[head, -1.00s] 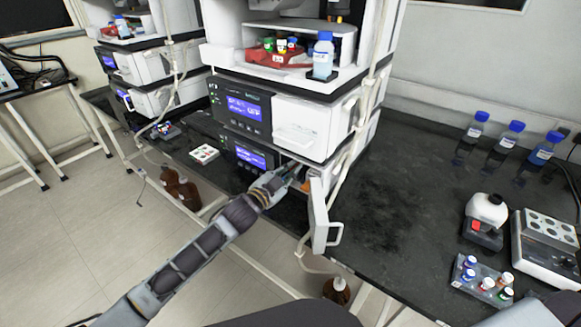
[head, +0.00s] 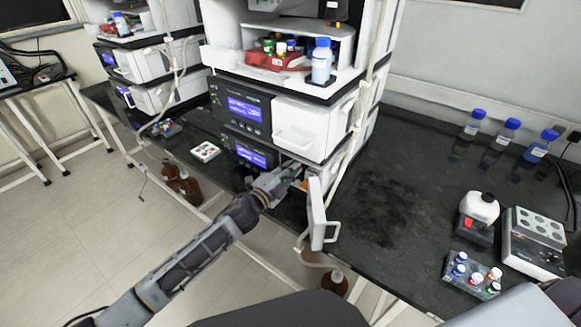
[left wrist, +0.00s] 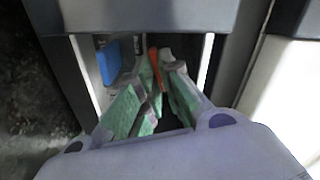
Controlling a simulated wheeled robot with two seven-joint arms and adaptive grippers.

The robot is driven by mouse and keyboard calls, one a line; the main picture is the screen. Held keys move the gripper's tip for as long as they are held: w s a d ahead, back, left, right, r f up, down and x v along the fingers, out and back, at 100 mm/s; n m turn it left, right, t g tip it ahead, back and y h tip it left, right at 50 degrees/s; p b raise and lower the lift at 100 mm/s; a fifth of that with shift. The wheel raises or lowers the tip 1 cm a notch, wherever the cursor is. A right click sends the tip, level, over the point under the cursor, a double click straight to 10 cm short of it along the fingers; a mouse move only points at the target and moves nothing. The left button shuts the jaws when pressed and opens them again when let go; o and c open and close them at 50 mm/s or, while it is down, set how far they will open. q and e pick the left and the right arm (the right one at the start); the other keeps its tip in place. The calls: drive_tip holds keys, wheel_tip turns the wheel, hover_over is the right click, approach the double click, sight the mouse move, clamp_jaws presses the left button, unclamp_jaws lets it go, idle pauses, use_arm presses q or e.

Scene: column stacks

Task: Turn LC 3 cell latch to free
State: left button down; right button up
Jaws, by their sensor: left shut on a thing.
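The LC stack stands at the centre of the head view. Its lowest module (head: 250,153) has an open white door (head: 318,215) with a handle at its front right. My left gripper (head: 293,181) reaches into the opening beside this door. In the left wrist view its green-padded fingers (left wrist: 158,88) are inside the compartment, closed around a narrow orange piece (left wrist: 154,62), which looks like the cell latch. The fingers cover most of it, so I cannot tell its turn angle. A blue part (left wrist: 109,62) sits left of the fingers. My right gripper is not in view.
A white module (head: 311,128) sits above the opening. Pale tubing (head: 345,165) runs down the stack's right side. Brown bottles (head: 182,185) stand below the bench at left, another (head: 334,283) below the door. The black bench (head: 395,200) right of the door is clear.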

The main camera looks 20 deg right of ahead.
use_arm(q)
drive_tip(key=shift+f+m+p, duration=0.15)
drive_tip(key=shift+m+p, duration=0.2)
drive_tip(key=shift+m, duration=1.35)
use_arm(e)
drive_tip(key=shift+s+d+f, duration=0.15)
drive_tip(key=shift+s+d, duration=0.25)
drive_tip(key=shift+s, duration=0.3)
use_arm(q)
drive_tip(key=c, duration=1.6)
unclamp_jaws()
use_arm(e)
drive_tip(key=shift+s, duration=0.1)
use_arm(q)
drive_tip(key=shift+a, duration=0.1)
drive_tip(key=v, duration=1.2)
drive_tip(key=shift+s, duration=0.1)
